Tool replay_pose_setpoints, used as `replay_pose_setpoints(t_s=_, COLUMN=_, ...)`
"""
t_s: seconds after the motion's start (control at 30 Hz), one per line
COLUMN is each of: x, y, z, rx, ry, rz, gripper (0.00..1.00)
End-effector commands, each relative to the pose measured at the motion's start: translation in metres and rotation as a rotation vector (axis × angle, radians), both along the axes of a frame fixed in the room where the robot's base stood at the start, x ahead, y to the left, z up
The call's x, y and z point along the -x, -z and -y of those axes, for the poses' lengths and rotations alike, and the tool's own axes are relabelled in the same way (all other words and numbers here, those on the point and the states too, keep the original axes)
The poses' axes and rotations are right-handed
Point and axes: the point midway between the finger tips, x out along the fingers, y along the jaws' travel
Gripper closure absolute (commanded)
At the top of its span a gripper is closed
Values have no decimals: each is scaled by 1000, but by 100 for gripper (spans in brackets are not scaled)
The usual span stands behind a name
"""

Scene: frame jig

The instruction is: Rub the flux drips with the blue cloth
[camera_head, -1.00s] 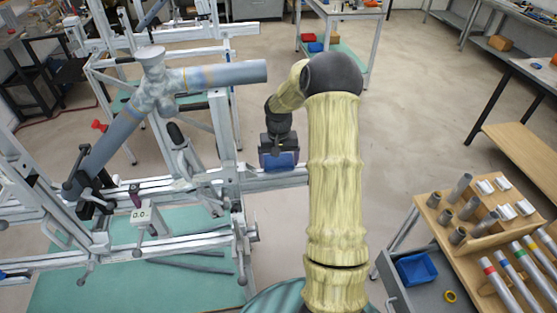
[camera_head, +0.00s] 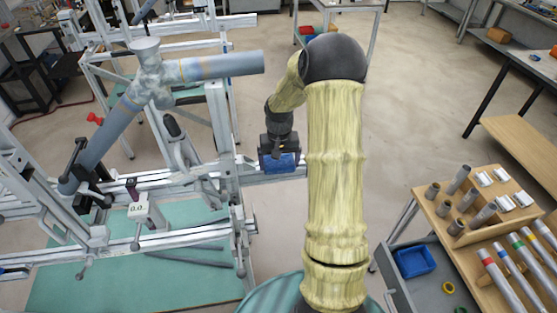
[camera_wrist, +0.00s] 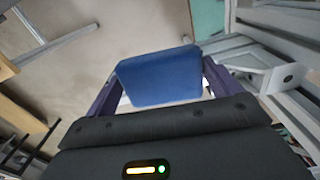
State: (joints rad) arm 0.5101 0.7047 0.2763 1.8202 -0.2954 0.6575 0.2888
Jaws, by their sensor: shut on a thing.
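My gripper (camera_head: 281,161) is shut on the blue cloth (camera_head: 286,165), which looks like a thick folded pad. In the wrist view the blue cloth (camera_wrist: 160,76) sits between the two purple fingers. The gripper hangs beside the right end of a jig rail (camera_head: 262,168). I cannot tell whether the cloth touches the rail. The frame jig (camera_head: 226,130) holds grey-blue tubes joined at a lumpy node (camera_head: 152,80). I cannot make out the flux drips in either view.
A cart (camera_head: 420,220) at the right carries tube stubs, colour-banded tubes and a blue bin (camera_head: 413,262). A green mat (camera_head: 130,285) lies below the jig. The floor behind my arm is open. A table (camera_head: 335,15) stands at the back.

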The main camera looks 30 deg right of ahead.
Motion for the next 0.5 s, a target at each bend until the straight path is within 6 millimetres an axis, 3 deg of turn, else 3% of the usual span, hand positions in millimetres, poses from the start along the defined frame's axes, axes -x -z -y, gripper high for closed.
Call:
replay_pose_setpoints(t_s=0.13, x=2, y=-1, z=0, rx=-2, ry=0, rz=-8, gripper=28)
replay_pose_setpoints(t_s=0.5, x=0, y=-34, z=0, rx=0, ry=0, rz=-2, gripper=28)
